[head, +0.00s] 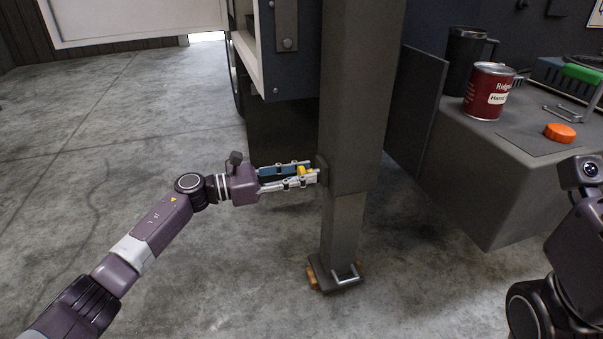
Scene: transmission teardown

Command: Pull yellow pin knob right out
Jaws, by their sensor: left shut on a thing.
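The yellow pin knob (303,171) shows between the fingertips of my left gripper (306,175), on the left side of a grey steel leg (349,151). My left gripper is shut on the knob, and its fingers hide part of it. A dark bracket (322,169) sits on the leg just beyond the fingertips. I cannot tell how far the pin is out of the leg. My right arm shows at the right edge, but its gripper's fingers are out of the picture.
The leg's foot (333,274) has a metal handle and orange-brown blocks under it. At right, a grey bench (465,160) carries a red can (483,92), a dark mug (466,60) and an orange knob (560,132). The concrete floor at left is clear.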

